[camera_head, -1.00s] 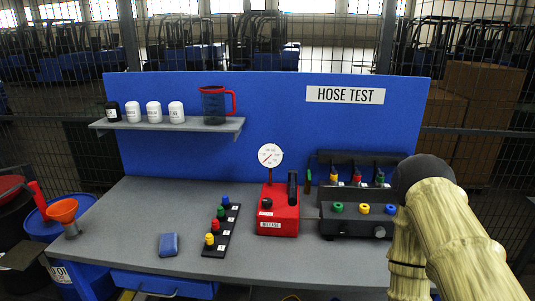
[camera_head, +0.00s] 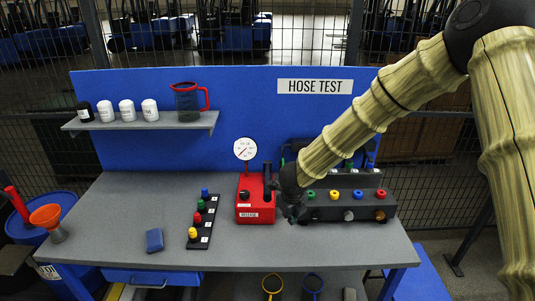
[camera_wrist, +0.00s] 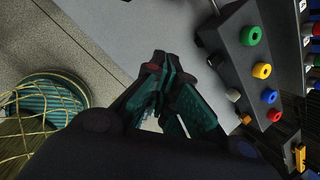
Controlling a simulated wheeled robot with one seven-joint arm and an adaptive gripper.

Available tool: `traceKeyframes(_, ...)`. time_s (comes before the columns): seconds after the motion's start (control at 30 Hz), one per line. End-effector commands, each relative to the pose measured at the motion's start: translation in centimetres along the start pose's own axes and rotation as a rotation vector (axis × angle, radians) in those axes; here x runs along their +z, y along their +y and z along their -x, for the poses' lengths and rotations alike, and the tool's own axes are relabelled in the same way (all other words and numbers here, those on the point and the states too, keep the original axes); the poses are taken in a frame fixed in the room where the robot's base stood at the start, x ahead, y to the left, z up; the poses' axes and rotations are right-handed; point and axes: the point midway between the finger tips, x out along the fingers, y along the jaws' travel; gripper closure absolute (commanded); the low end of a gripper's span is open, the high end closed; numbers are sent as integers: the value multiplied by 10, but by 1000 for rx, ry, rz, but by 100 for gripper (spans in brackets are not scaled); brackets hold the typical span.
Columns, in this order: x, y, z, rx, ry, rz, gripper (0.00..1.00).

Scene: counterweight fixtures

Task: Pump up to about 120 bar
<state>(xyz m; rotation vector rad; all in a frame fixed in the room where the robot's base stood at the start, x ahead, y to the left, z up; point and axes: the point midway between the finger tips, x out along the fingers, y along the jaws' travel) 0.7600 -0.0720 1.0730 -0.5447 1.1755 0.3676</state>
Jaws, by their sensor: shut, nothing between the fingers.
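The red hand pump (camera_head: 256,210) stands on the bench, with a "RELEASE" label on its front. Its white round gauge (camera_head: 245,149) sits on top at the back; the dial is too small to read exactly. A black upright lever (camera_head: 267,182) is at the pump's right side, and a black knob (camera_head: 244,195) is on its top left. My gripper (camera_head: 293,210) is just right of the pump, in front of the dark fitting block. In the wrist view, my gripper (camera_wrist: 166,92) is shut and empty; the pump is not clearly seen there.
The dark block (camera_head: 325,210) with green, yellow, blue and red fittings is close on my gripper's right. A rail of coloured plugs (camera_head: 203,222) and a blue pad (camera_head: 154,240) lie left of the pump. A shelf (camera_head: 140,123) holds several bottles and a jug (camera_head: 187,97).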

Motion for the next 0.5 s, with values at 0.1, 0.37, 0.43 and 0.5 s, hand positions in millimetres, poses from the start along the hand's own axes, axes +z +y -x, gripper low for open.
traceKeyframes(0.1,52,-8,52,41,-58,-210,100)
traceKeyframes(0.37,124,-13,129,138,-135,-524,100)
traceKeyframes(0.43,133,-14,140,154,-145,-568,100)
traceKeyframes(0.5,139,-14,146,164,-151,-595,100)
